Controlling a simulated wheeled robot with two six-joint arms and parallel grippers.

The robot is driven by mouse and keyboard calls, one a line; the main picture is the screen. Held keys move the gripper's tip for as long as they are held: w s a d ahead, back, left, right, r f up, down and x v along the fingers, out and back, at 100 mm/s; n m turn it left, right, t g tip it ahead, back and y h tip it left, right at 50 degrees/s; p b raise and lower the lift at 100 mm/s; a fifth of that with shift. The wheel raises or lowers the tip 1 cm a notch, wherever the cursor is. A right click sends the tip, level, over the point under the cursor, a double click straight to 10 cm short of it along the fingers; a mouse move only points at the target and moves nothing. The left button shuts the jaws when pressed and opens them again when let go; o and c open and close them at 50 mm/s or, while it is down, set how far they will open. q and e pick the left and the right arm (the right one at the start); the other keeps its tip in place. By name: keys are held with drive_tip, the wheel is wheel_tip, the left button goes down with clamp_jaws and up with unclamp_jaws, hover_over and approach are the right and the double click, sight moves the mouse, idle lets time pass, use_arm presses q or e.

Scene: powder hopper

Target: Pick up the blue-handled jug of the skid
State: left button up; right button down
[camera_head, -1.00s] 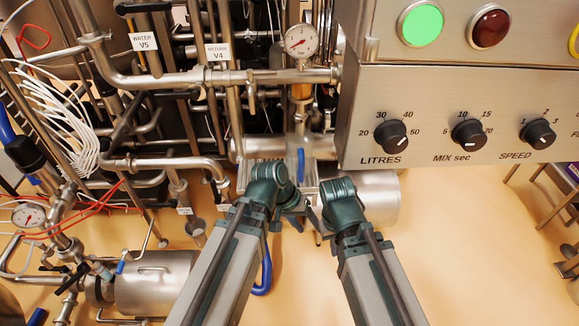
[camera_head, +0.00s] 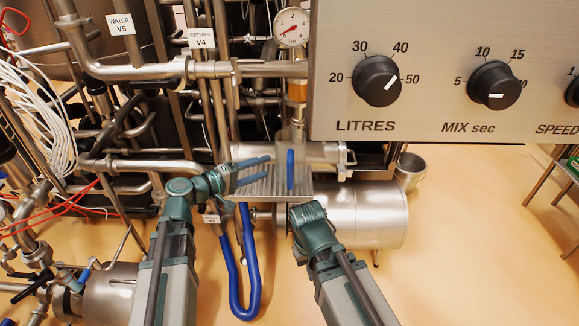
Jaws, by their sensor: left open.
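The jug (camera_head: 291,168) is a small clear vessel with an upright blue handle facing me. It stands on a ribbed metal tray (camera_head: 262,187) under the sight glass and gauge of the skid. My left gripper (camera_head: 262,168) is open just left of the jug, its fingers pointing right toward the handle. A small gap seems to lie between fingertips and handle; I cannot tell the depth. My right arm ends in front of the tray, below and right of the jug. Its fingers are hidden behind its wrist.
The control panel (camera_head: 440,90) with knobs overhangs the right side. Pipes and valves (camera_head: 140,165) crowd the left. A blue U-shaped hose (camera_head: 239,290) hangs below the tray between my arms. A steel cylinder (camera_head: 365,215) lies to the right. Floor (camera_head: 480,250) is clear at lower right.

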sight(290, 154)
use_arm(q)
drive_tip(key=shift+w+b+x, duration=0.2)
drive_tip(key=shift+b+x, duration=0.4)
drive_tip(key=shift+x, duration=4.95)
drive_tip(key=shift+a+r, duration=0.1)
drive_tip(key=shift+r, duration=0.05)
clamp_jaws()
